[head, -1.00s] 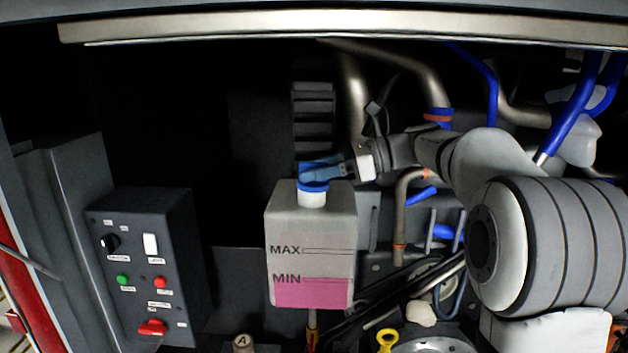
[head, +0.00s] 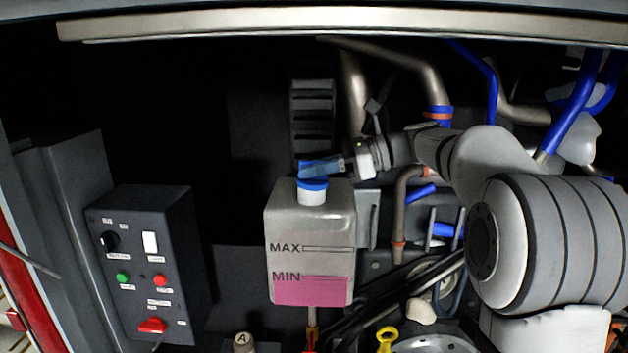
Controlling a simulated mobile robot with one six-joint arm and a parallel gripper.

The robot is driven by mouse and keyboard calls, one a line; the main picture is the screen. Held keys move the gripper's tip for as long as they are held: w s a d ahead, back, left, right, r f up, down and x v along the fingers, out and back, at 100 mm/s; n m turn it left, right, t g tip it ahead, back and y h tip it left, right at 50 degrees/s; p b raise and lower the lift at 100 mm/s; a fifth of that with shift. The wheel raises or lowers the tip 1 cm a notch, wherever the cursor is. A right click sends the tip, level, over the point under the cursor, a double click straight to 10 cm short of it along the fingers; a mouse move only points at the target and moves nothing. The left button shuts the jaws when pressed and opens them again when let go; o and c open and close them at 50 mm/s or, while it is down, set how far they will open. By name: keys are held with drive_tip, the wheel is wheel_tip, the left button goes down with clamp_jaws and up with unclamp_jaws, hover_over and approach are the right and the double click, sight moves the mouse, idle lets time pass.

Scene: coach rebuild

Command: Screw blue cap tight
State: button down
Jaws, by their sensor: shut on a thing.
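The blue cap (head: 312,184) sits on the white neck of a translucent tank (head: 311,228) in the head view. The tank holds pink fluid, with its level near the MIN mark. My gripper (head: 306,170) reaches in from the right, just above the tank, with its fingertips at the cap. It is shut on the cap's upper part. The fingers hide some of the cap's top, and the threads are not visible.
A dark control box (head: 145,265) with a switch and buttons stands at left. Pipes and blue hoses (head: 573,110) run behind my arm at right. A yellow dipstick handle (head: 386,338) is low, right of the tank. A light metal rail (head: 330,28) crosses above.

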drive_tip(key=m+t+b, duration=0.1)
drive_tip(key=t, duration=0.1)
drive_tip(key=m+t+b, duration=0.1)
drive_tip(key=m+t, duration=0.1)
drive_tip(key=t, duration=0.1)
drive_tip(key=shift+s+f+m+h, duration=0.1)
drive_tip(key=shift+s+m+h, duration=0.1)
drive_tip(key=shift+m+h, duration=0.15)
drive_tip(key=shift+a+m+t+h+b, duration=0.1)
drive_tip(key=shift+m+t+h+b, duration=0.2)
drive_tip(key=shift+m+t+h, duration=0.7)
drive_tip(key=shift+t, duration=0.4)
drive_tip(key=shift+m, duration=0.45)
drive_tip(key=shift+m+t+h, duration=0.95)
drive_tip(key=shift+m+t, duration=0.35)
drive_tip(key=shift+t, duration=0.3)
drive_tip(key=shift+r, duration=0.2)
drive_tip(key=shift+s+a+r+m+t+h+p, duration=0.1)
drive_tip(key=shift+a+r+m+t+h+p, duration=0.1)
drive_tip(key=shift+m+t+h+p, duration=0.15)
drive_tip(key=shift+d+m+t+h, duration=0.1)
drive_tip(key=shift+m+t+h, duration=0.25)
drive_tip(key=shift+m+h, duration=0.2)
